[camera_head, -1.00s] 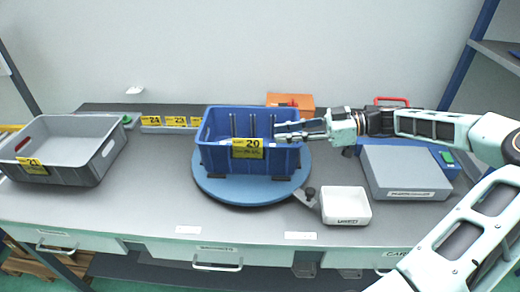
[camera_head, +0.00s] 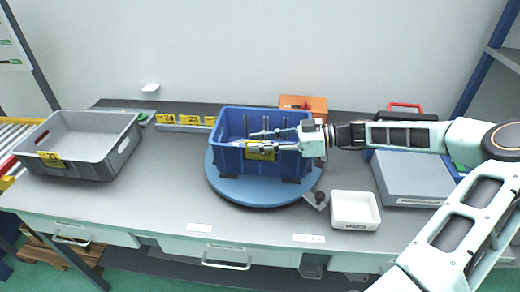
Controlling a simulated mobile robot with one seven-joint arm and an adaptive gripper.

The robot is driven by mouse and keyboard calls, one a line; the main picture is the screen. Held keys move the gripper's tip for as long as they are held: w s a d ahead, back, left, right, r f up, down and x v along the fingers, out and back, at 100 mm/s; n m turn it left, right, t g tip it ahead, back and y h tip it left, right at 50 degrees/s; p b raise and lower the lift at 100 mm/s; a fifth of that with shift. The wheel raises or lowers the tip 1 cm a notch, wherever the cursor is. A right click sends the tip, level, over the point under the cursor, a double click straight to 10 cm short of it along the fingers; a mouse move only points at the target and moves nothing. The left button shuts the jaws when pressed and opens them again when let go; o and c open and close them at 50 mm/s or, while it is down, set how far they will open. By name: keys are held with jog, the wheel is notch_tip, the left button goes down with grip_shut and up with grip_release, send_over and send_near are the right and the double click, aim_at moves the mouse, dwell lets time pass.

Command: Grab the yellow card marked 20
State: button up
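The yellow card marked 20 (camera_head: 262,154) hangs on the front wall of the blue crate (camera_head: 228,160). My gripper (camera_head: 254,140) reaches in from the right at the crate's front rim, its fingers pointing left. The fingers look parted, with one over the crate's opening and the other across the card's upper part. That finger hides most of the card's number. Nothing shows between the fingers. I cannot tell whether a finger touches the card or the crate.
The crate stands on a blue round turntable (camera_head: 234,191). A grey bin (camera_head: 95,160) with a card 21 is at left. Cards 24 (camera_head: 166,119) and 23 (camera_head: 188,120) stand behind. A white tray (camera_head: 355,211) and grey scale (camera_head: 412,180) are at right.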

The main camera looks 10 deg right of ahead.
grip_shut()
